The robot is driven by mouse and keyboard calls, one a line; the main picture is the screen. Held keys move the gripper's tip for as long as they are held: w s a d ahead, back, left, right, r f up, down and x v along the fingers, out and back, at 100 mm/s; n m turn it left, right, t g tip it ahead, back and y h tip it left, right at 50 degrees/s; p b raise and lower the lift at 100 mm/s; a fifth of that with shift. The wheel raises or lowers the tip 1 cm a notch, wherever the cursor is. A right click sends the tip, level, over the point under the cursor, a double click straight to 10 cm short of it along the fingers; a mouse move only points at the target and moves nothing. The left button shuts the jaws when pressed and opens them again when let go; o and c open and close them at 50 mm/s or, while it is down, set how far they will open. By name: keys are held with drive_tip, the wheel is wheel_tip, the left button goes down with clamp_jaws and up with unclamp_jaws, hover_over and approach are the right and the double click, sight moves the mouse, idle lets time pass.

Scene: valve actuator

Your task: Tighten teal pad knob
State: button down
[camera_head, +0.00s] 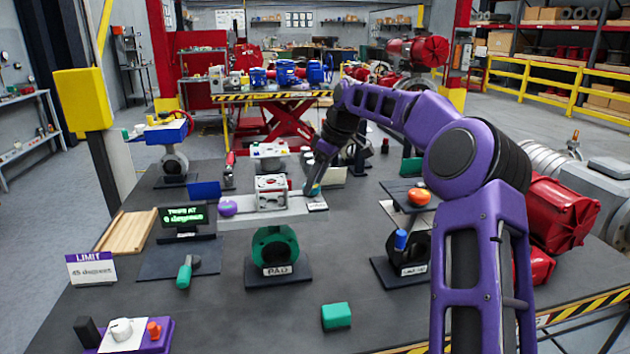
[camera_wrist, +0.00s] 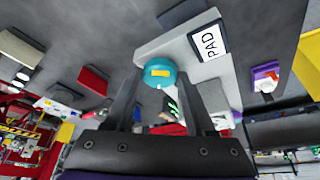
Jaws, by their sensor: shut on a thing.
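The teal pad knob (camera_wrist: 160,70) shows in the wrist view as a round teal cap with a yellow mark, in front of a grey block with a "PAD" label (camera_wrist: 209,41). My gripper (camera_wrist: 160,78) has one finger on each side of the knob and is shut on it. In the head view my gripper (camera_head: 314,188) reaches down at the right end of the grey fixture base (camera_head: 292,208). The knob is mostly hidden there by the fingers.
A silver block (camera_head: 271,193) and a purple knob (camera_head: 228,207) stand left of my gripper. A green "PAD" ring stand (camera_head: 275,248), a "LIMIT" sign (camera_head: 91,268) and a green block (camera_head: 336,315) are nearer.

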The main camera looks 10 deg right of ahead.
drive_tip(key=shift+m, duration=0.4)
drive_tip(key=m, duration=0.2)
drive_tip(key=m+t+h, duration=0.1)
drive_tip(key=shift+s+a+m+b, duration=0.15)
drive_tip(key=shift+a+m+b, duration=0.05)
drive_tip(key=shift+m+b, duration=0.2)
drive_tip(key=m+h, duration=0.1)
drive_tip(key=m, duration=0.1)
drive_tip(key=m+h, duration=0.1)
drive_tip(key=m, duration=0.2)
drive_tip(key=shift+a+m+t+p, duration=0.2)
drive_tip(key=shift+m+t+p, duration=0.1)
drive_tip(key=shift+t+p, duration=0.1)
drive_tip(key=shift+c, duration=1.2)
unclamp_jaws()
drive_tip(key=shift+r, duration=0.15)
drive_tip(key=v, duration=1.7)
drive_tip(key=shift+a, duration=0.3)
drive_tip(key=shift+s+r, duration=0.1)
